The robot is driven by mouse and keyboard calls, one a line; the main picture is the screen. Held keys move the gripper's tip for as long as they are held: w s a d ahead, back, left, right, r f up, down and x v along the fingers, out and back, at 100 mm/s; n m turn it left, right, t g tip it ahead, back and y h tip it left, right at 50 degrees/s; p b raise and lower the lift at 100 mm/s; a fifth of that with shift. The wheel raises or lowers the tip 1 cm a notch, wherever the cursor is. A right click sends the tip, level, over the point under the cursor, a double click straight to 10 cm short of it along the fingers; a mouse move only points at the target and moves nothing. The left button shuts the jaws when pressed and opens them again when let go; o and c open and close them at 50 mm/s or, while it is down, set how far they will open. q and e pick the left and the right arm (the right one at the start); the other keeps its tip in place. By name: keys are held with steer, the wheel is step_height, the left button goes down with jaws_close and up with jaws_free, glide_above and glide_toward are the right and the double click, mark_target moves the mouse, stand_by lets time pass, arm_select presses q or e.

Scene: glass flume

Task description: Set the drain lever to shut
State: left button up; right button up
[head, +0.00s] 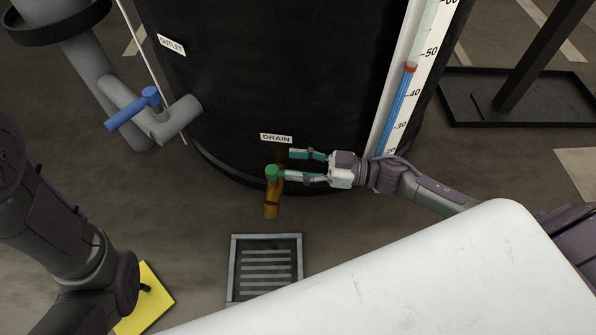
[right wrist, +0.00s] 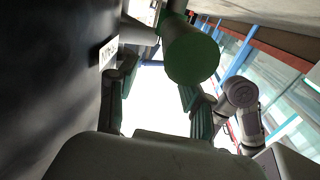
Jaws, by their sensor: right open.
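The drain valve (head: 271,205) is a brass spout low on the dark tank, below a white DRAIN label (head: 276,138). Its green lever (head: 273,172) sits on top; from above mainly its rounded end shows, so its exact angle is hard to tell. My right gripper (head: 288,164) reaches in from the right with its fingers apart, the nearer fingertip right beside the lever. In the right wrist view the green lever end (right wrist: 192,58) is large and close, ahead of the open fingers; I cannot tell whether they touch. My left arm shows at left, its gripper hidden.
A floor grate (head: 265,268) lies below the spout. A blue-handled OUTLET valve (head: 150,97) is on the tank's left. A level gauge (head: 402,92) runs up its right side. A yellow object (head: 150,300) is at lower left. A dark stand (head: 515,98) is at right.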

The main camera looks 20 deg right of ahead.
steer(key=shift+r, duration=2.8)
